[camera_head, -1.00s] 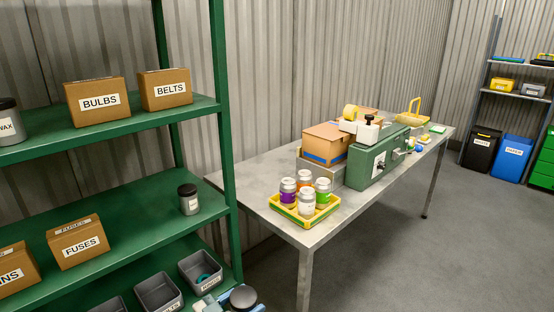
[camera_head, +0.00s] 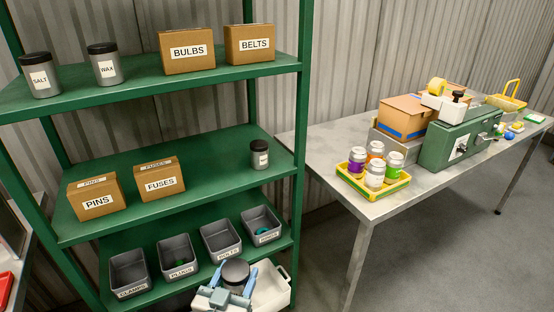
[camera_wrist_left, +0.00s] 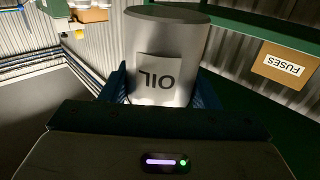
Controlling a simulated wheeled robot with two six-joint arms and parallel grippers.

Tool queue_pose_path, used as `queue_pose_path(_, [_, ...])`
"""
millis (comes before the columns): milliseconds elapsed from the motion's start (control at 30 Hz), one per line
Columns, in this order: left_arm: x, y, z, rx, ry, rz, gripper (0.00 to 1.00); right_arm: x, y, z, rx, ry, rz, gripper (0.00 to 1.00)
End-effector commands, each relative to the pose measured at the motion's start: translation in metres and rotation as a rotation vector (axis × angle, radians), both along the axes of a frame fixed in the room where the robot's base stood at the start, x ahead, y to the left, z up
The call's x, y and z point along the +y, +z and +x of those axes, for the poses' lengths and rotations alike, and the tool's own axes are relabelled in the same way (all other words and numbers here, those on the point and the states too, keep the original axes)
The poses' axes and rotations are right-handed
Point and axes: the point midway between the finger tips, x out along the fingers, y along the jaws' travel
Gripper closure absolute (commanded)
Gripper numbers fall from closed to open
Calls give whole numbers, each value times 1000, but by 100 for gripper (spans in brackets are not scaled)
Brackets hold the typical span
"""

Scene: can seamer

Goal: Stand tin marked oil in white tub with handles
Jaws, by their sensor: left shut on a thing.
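The tin marked OIL is a grey cylinder with a dark lid (camera_head: 236,268). My left gripper (camera_head: 234,286), with blue fingers, is shut around its sides. In the left wrist view the tin (camera_wrist_left: 165,55) fills the middle between the fingers, its OIL label upside down in the picture. A white tub (camera_head: 272,290) with a handle slot shows at the bottom of the head view, partly hidden behind the tin and gripper. The tin overlaps the tub's left part in the picture; I cannot tell whether it is over the tub. My right gripper is not in view.
A green shelf unit (camera_head: 170,88) holds SALT and WAX tins, labelled boxes, another tin (camera_head: 259,155) and several grey bins (camera_head: 222,240) just behind the tub. A steel table (camera_head: 345,205) with a yellow tray of jars stands to the right. Grey floor is clear beyond.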

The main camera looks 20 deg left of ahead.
Motion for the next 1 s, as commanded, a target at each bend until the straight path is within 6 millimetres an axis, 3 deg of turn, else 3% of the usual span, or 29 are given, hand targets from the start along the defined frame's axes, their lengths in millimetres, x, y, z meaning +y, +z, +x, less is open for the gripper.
queue_pose_path(167, [1,-1,17,-4,-5,2,71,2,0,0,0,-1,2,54])
queue_pose_path(333, [11,-3,64,-6,17,6,71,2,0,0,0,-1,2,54])
queue_pose_path(533, [38,7,115,-6,113,7,70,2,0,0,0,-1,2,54])
queue_pose_path(800, [100,55,180,-8,365,2,70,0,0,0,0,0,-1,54])
queue_pose_path(1000, [135,89,200,-3,513,0,70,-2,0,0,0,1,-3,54])
